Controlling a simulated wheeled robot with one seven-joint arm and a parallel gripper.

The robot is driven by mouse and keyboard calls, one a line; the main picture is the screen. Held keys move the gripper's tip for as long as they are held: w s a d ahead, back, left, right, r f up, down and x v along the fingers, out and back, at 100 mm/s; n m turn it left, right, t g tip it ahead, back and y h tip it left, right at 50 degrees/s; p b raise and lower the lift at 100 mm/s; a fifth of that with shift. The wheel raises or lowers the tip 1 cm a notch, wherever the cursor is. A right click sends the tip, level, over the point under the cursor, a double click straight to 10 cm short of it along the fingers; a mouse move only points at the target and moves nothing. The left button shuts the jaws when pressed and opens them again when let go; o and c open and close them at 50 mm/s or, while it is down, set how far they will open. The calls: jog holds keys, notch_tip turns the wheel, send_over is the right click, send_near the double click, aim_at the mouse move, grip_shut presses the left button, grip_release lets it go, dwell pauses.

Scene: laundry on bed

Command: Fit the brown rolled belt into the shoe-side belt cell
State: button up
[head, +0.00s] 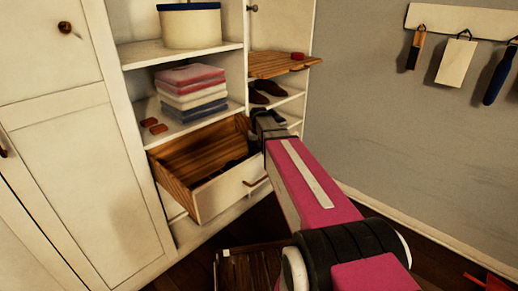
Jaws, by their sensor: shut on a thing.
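My gripper (262,118) is at the right of the open drawer, in front of the shoe shelf. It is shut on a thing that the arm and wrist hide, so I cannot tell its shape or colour. I cannot make out a brown rolled belt for certain. Dark brown shoes (271,89) stand on the shelf just above and beyond my gripper. No belt cell can be told apart beside the shoes; my arm covers part of that area.
The open wooden drawer (190,160) juts out left of my gripper, with a dark shape inside. Folded cloths (190,90) and small red-brown pieces (157,129) lie on the shelf above. A slatted wooden board (275,66) overhangs the shoes. A grey wall is at right.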

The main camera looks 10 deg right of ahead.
aim_at(259, 149)
jog(key=shift+f, duration=0.15)
jog(key=o, duration=0.9)
notch_tip(259, 149, up, 13)
jog(key=shift+r, duration=0.1)
jog(key=shift+s, duration=0.1)
